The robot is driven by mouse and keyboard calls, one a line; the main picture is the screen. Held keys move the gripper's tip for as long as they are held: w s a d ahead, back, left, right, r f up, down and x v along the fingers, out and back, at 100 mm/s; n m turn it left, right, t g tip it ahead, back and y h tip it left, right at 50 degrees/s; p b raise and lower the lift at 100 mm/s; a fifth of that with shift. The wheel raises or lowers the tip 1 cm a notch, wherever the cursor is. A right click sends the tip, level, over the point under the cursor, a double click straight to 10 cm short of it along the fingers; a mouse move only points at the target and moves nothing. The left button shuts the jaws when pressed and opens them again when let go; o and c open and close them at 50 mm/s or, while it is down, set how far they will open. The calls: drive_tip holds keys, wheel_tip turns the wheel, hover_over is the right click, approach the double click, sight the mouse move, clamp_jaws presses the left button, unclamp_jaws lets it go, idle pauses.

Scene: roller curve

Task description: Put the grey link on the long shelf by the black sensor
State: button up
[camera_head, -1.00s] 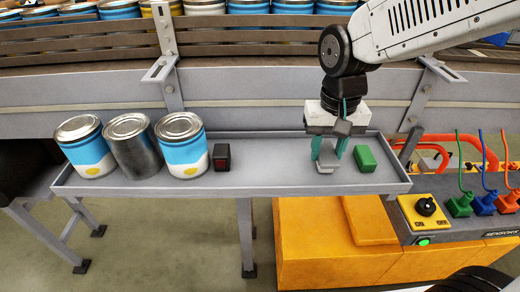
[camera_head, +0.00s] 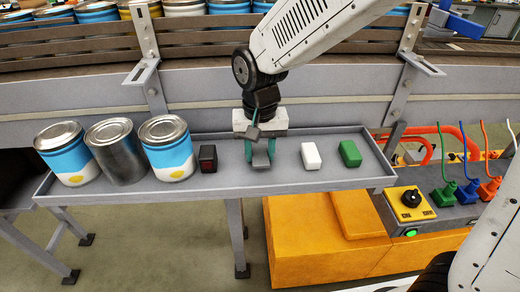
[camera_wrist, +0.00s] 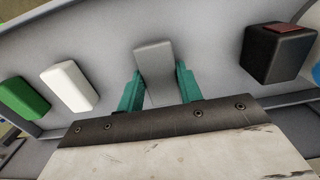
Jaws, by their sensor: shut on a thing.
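The grey link (camera_wrist: 154,65) is between the teal fingers of my gripper (camera_wrist: 160,88) in the wrist view. In the head view my gripper (camera_head: 260,158) points down over the long shelf (camera_head: 270,186), shut on the grey link (camera_head: 261,160). I cannot tell whether the link touches the shelf. The black sensor (camera_head: 208,158), with a red face, stands on the shelf a short way left of my gripper. The sensor also shows at the right of the wrist view (camera_wrist: 272,55).
A white block (camera_head: 311,156) and a green block (camera_head: 350,153) lie on the shelf to the right. Several cans, including a bare metal one (camera_head: 117,152), stand left of the sensor. The shelf has a raised rim. A conveyor (camera_head: 200,88) runs behind.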

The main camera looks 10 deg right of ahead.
sight(260, 154)
drive_tip(key=shift+f, duration=0.15)
drive_tip(key=o, duration=1)
wheel_tip(260, 154, up, 12)
drive_tip(key=s+d+r, duration=0.3)
drive_tip(key=s+d, duration=0.4)
drive_tip(key=d, duration=0.5)
drive_tip(key=shift+t, duration=0.6)
drive_tip(key=s+d+f, duration=0.1)
drive_tip(key=s+d, duration=0.2)
drive_tip(key=s, duration=0.1)
drive_tip(key=s+d+f, duration=0.1)
drive_tip(key=s+d, duration=0.2)
drive_tip(key=s, duration=0.1)
drive_tip(key=s+d+f, duration=0.1)
drive_tip(key=s+d, duration=0.2)
drive_tip(key=s, duration=0.1)
drive_tip(key=shift+s+f, duration=0.2)
drive_tip(key=shift+s, duration=0.2)
